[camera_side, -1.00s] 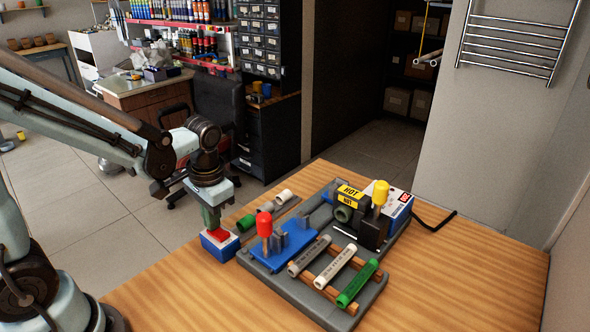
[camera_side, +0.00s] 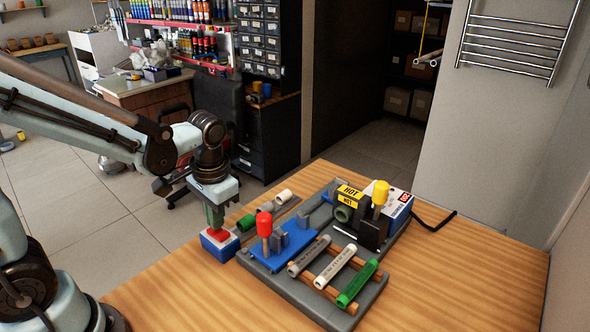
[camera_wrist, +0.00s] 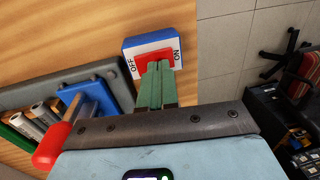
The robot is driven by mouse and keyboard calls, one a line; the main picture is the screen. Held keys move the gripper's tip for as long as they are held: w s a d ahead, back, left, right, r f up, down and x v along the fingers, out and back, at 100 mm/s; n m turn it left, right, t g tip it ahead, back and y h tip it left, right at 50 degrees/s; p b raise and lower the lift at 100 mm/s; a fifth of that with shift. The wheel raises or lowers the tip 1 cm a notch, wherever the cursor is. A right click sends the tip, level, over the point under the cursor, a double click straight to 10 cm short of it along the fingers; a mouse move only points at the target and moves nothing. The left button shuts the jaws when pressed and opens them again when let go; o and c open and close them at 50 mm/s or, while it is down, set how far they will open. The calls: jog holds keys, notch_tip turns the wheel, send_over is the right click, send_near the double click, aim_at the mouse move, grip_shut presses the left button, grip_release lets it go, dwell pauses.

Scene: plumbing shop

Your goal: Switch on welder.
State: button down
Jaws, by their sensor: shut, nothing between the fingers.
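The switch box (camera_side: 218,246), blue with a white top and a red rocker (camera_side: 220,235), sits on the bench left of the welding jig. In the wrist view the rocker (camera_wrist: 151,53) lies between an OFF mark on the left and an ON mark on the right. My gripper (camera_side: 216,228) is shut and empty, its green fingers (camera_wrist: 158,66) pointing down at the rocker, nearer its ON side. The tips hide part of the rocker. They look in contact, but I cannot tell whether it is pressed. The welder (camera_side: 352,205), dark with a yellow HOT label, stands at the jig's back.
The grey jig base (camera_side: 285,284) stands close right of the switch box, with a red-knobbed lever (camera_side: 264,226), a yellow-knobbed lever (camera_side: 380,194) and several pipes on racks. A green-and-white pipe pair lies behind the box. The bench front (camera_side: 180,300) is clear.

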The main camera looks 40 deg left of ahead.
notch_tip(320, 180, up, 13)
jog(key=a, duration=0.1)
jog(key=shift+a+r, duration=0.15)
jog(key=shift+a, duration=0.15)
dwell(0.5)
jog(key=t+h, duration=0.1)
jog(key=t, duration=0.6)
send_over(222, 245)
jog(key=shift+f, duration=2.95)
